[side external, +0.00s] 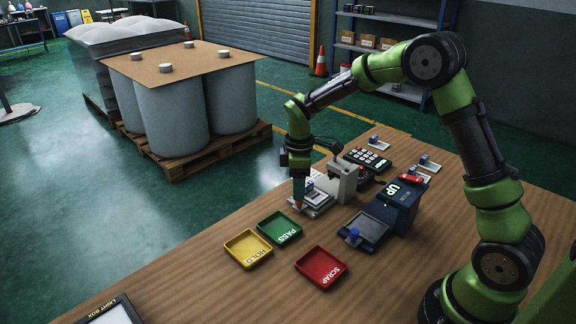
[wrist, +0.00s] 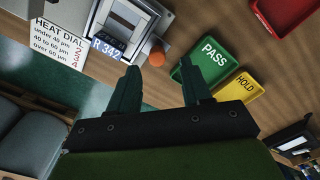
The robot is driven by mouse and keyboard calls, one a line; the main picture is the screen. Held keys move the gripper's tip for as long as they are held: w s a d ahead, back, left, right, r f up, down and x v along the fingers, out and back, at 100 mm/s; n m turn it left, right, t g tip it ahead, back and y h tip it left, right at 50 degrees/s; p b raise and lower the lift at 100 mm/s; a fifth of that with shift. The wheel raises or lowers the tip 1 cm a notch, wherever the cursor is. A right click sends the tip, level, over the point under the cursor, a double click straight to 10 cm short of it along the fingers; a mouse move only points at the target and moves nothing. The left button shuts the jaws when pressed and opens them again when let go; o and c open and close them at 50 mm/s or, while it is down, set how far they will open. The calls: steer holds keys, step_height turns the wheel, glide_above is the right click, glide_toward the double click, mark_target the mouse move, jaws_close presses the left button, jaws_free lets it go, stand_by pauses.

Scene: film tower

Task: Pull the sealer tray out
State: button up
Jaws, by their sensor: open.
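The sealer (side external: 343,180) is a pale grey machine on the wooden bench. Its low tray (side external: 318,209) sits at its near left side, with a film piece labelled R 342 (wrist: 107,46) lying on it in the wrist view. An orange round knob (wrist: 157,59) is at the tray's edge. My gripper (side external: 298,200) points down at that edge. In the wrist view, my gripper (wrist: 157,78) is open and empty, with the orange knob in line with the gap between its fingers. I cannot tell whether the fingers are level with the knob.
A green PASS tray (side external: 279,228), a yellow HOLD tray (side external: 248,248) and a red SCRAP tray (side external: 321,267) lie in front. A dark blue UP box (side external: 399,203) stands to the right. A heat dial card (wrist: 58,43) is beside the sealer. The bench's left front is mostly clear.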

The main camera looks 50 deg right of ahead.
step_height(320, 180, up, 14)
steer(key=shift+f, duration=0.2)
steer(key=s+a+r+m+t+y, duration=0.1)
steer(key=s+a+r+m+t, duration=0.1)
steer(key=s+m, duration=0.4)
steer(key=s+a+r+m+t+y, duration=0.1)
steer(key=s+m+t, duration=0.4)
steer(key=s, duration=1.1)
steer(key=shift+a+r+m, duration=0.55)
steer(key=shift+a+m, duration=0.45)
steer(key=shift+a, duration=0.25)
